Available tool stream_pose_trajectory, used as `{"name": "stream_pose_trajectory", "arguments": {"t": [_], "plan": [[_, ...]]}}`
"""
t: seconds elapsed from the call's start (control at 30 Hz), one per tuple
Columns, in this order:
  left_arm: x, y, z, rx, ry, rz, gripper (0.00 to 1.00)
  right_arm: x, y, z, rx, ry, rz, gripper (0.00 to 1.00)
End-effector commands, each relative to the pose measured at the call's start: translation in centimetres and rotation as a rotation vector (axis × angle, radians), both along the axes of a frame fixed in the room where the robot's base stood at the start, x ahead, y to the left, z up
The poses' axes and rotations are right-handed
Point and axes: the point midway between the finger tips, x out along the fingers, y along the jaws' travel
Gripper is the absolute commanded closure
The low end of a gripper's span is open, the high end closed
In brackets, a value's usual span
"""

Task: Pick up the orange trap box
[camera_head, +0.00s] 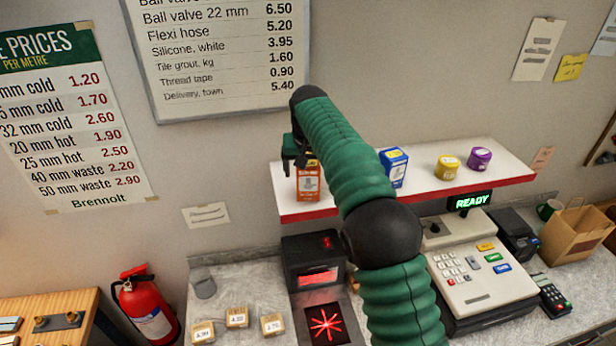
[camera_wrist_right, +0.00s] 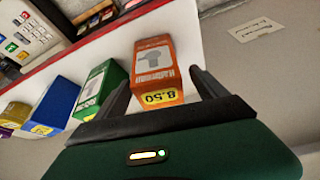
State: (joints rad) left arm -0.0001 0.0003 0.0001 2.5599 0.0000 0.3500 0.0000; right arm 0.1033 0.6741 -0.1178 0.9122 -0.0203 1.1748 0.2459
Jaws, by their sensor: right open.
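The orange trap box (camera_head: 308,184) stands upright at the left end of the wall shelf. In the right wrist view the orange box (camera_wrist_right: 156,66) shows a grey pipe picture and an 8.50 label. My right gripper (camera_head: 298,163) is at the box's upper part in the head view. In the wrist view my right gripper (camera_wrist_right: 162,82) is open, one finger to each side of the orange box; contact cannot be told. My left gripper is not in view.
A green box (camera_wrist_right: 101,88) stands close beside the orange one, hidden by my arm in the head view. A blue box (camera_head: 394,167), yellow tub (camera_head: 447,167) and purple tub (camera_head: 480,158) share the shelf (camera_head: 510,172). A cash register (camera_head: 470,265) and scanner (camera_head: 314,264) are below.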

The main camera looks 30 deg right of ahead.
Motion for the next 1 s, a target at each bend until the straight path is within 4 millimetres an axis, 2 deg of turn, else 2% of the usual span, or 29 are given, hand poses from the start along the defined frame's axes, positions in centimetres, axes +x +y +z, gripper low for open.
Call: {"name": "stream_pose_trajectory", "arguments": {"t": [0.03,0.1,0.23,0.4,1.0], "plan": [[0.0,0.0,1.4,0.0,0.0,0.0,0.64,0.1,-0.4,-0.2,0.001,0.006,-0.001,0.18],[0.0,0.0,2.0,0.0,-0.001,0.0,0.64,0.5,-0.6,-1.5,0.002,0.005,0.001,0.18],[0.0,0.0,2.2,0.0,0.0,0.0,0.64,1.0,-0.9,-3.0,0.001,0.003,0.0,0.18],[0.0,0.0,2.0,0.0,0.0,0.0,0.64,1.1,-0.9,-3.2,0.001,0.001,0.0,0.18],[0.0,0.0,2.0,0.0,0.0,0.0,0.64,1.1,-0.9,-3.0,0.0,-0.001,0.0,0.94]]}}
